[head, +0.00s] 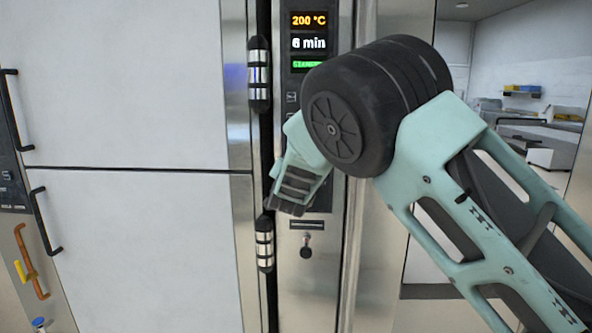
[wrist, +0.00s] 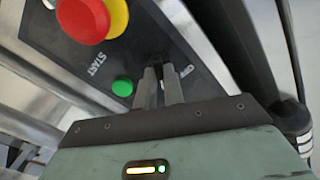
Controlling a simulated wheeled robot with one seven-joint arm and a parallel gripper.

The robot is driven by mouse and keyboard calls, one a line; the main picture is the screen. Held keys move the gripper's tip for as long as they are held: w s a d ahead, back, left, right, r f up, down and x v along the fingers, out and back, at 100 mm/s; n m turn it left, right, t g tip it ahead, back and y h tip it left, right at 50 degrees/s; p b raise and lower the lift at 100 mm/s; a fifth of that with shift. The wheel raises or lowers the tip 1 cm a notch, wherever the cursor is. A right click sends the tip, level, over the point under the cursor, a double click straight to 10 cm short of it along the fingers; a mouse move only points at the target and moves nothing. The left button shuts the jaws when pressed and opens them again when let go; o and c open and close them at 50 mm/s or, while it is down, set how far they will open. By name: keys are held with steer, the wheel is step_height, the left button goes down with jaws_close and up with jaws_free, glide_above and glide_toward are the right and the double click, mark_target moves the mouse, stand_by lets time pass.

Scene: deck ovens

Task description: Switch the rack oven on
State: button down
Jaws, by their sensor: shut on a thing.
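The rack oven's control panel (head: 318,24) is a dark strip on a steel column, with lit lines reading 200 °C and 6 min and a small green line below. My gripper (head: 288,196) is at the lower part of this panel and hides much of it. In the wrist view my gripper (wrist: 161,88) has its two fingers close together, shut on a small dark switch on the panel; the fingers hide most of it. A green button (wrist: 122,87) marked START is just left of the fingers. A red mushroom button (wrist: 82,20) on a yellow base is at upper left.
Large pale oven doors (head: 130,80) fill the left, with a black handle (head: 45,220) at far left. A steel hinge (head: 264,244) stands left of the panel. A small fitting (head: 306,251) hangs below my gripper. A room with shelves opens at right.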

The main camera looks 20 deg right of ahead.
steer(key=shift+f, duration=0.1)
steer(key=c, duration=1.5)
jaws_free()
steer(key=b+v, duration=0.2)
steer(key=v, duration=1.5)
steer(key=shift+s, duration=0.2)
steer(key=shift+a, duration=0.1)
